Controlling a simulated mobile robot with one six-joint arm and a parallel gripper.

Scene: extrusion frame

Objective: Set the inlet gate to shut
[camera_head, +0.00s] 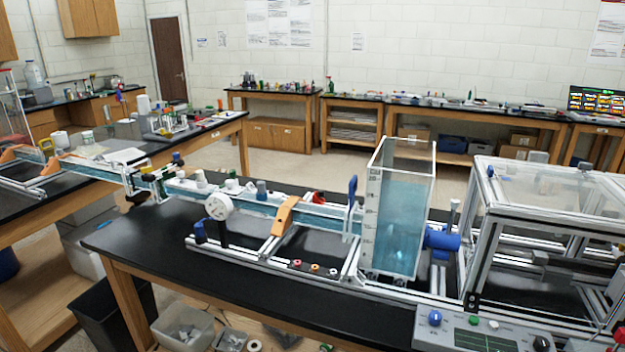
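What looks like the inlet gate is a pale upright plate with a blue handle (352,190), standing at the left side of the clear water tank (398,225). Its handle points up. Whether the gate is open or shut cannot be told at this size. The tank holds bluish water to about two thirds of its height. A long clear channel (330,221) runs left from the gate. My gripper is not in view.
The channel rests on an aluminium frame on a black bench (150,240). A round white gauge (219,206) and a wooden bracket (284,215) sit along it. A clear-panelled extrusion enclosure (560,190) and a grey control panel (470,333) with knobs stand at right.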

